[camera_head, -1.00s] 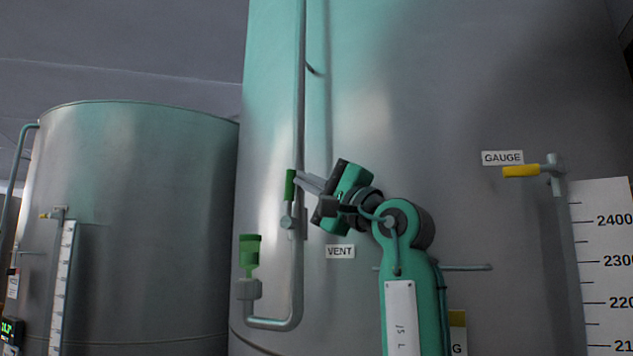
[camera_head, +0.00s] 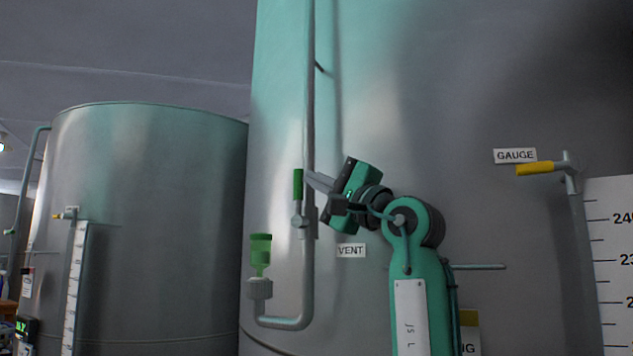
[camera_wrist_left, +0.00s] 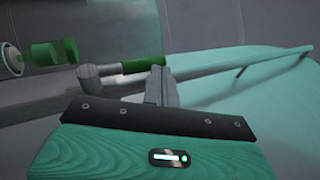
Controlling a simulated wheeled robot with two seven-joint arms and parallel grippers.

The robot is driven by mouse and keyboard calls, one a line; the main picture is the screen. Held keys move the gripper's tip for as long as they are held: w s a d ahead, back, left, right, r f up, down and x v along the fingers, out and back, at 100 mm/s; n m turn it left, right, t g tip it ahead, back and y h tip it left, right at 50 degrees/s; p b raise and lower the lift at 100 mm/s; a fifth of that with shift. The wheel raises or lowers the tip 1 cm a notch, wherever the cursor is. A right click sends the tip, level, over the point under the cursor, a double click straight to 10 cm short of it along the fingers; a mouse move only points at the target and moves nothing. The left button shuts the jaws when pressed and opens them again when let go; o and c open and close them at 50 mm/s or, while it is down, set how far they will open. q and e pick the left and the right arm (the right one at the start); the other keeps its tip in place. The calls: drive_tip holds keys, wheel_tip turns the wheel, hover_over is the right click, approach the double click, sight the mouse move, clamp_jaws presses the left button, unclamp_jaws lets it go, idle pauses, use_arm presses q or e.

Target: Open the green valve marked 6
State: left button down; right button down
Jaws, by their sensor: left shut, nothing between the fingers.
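A green valve handle (camera_head: 297,184) stands upright beside a vertical grey pipe on the large tank, above a small grey valve body (camera_head: 299,220). A plate reading VENT (camera_head: 347,250) is just to its right; I see no number 6. My left gripper (camera_head: 309,178) is shut and empty, its fingertips close to the right side of the handle. In the left wrist view the handle (camera_wrist_left: 142,65) lies just beyond the shut fingers (camera_wrist_left: 160,82), by its free end. I cannot tell whether they touch. My right gripper is not in view.
A green cup-like fitting (camera_head: 260,248) sits on the pipe's lower bend. A yellow-handled valve (camera_head: 535,169) by a GAUGE plate (camera_head: 515,156) and a level scale (camera_head: 612,260) are at the right. A second tank (camera_head: 150,230) stands at the left.

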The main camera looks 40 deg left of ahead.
use_arm(q)
drive_tip(key=b+v, duration=0.4)
drive_tip(key=v, duration=0.9)
drive_tip(key=shift+d+b, duration=0.2)
drive_tip(key=shift+b, duration=0.2)
drive_tip(key=shift+w+f, duration=0.1)
